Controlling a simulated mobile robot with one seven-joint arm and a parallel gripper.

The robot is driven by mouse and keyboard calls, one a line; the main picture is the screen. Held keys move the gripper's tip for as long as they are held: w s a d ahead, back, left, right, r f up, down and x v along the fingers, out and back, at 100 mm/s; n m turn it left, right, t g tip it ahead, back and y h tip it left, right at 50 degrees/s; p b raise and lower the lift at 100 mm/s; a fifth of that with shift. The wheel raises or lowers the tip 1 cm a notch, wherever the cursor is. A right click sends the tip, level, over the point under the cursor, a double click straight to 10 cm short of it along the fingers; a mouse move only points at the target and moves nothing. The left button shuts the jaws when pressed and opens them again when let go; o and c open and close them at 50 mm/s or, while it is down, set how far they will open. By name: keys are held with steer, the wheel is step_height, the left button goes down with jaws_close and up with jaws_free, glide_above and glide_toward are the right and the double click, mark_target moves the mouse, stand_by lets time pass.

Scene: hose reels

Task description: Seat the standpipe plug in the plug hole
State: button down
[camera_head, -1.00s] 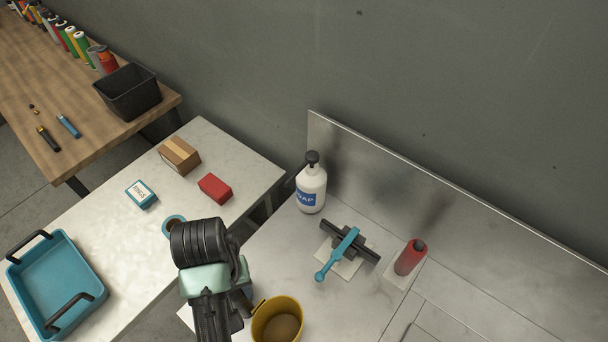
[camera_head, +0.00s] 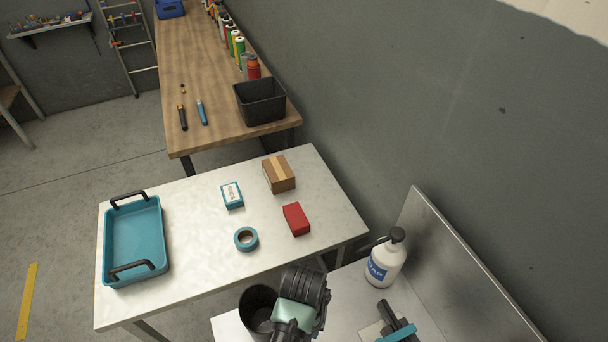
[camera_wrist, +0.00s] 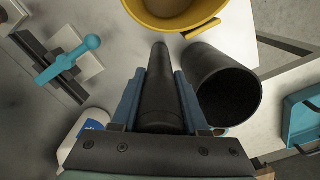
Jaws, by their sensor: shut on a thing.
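My gripper (camera_wrist: 159,88) is shut on a dark, tapered standpipe plug (camera_wrist: 159,62), seen between its blue fingers in the wrist view. The plug's thin end points away from the wrist, and nothing is seen touching it there. In the head view my arm's dark wrist hides the fingers and the plug. The plug hole is not seen in either view now.
A dark open cup (camera_head: 258,301) stands close beside my gripper; a yellow bucket (camera_wrist: 173,20) lies ahead in the wrist view. A blue-handled lever (camera_wrist: 72,58) and soap bottle (camera_head: 385,262) are near. The left table holds a blue tray (camera_head: 135,240), tape and boxes.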

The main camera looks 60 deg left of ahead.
steer(key=shift+f, duration=1.25)
steer(key=shift+f, duration=0.15)
steer(key=shift+c, duration=2.1)
jaws_free()
step_height(320, 180, up, 12)
steer(key=shift+r, duration=0.2)
